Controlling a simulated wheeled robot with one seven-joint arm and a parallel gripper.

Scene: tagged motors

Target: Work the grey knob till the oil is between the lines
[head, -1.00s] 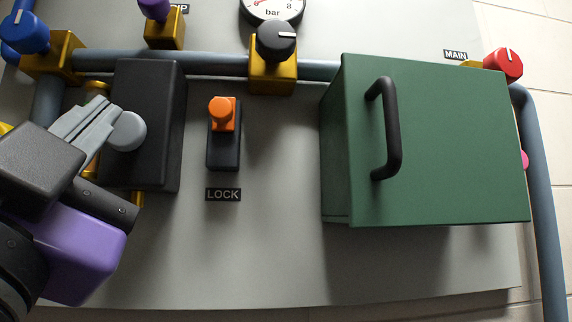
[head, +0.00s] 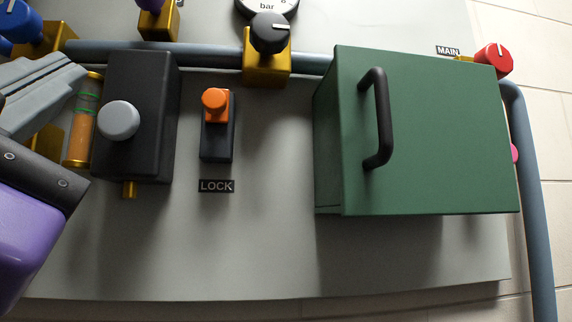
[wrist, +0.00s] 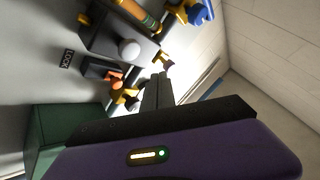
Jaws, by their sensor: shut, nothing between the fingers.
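The grey knob (head: 118,120) is a round button-like knob on the front of a black box (head: 150,85). It also shows in the wrist view (wrist: 129,49). Left of the box stands a brass-ended sight glass (head: 82,138) with orange oil and two green lines. The oil's top appears at or just below the lower green line; I cannot tell exactly. My gripper (head: 80,75) is shut and empty, its tips up and left of the knob, apart from it, and overlapping the top left of the glass in the head view. Its fingers also show in the wrist view (wrist: 158,80).
An orange-topped switch (head: 216,102) marked LOCK is right of the box. A green box (head: 430,130) with a black handle (head: 380,120) juts out farther right. A blue-grey pipe (head: 205,55) with a black dial valve (head: 270,33) runs above. The panel below is clear.

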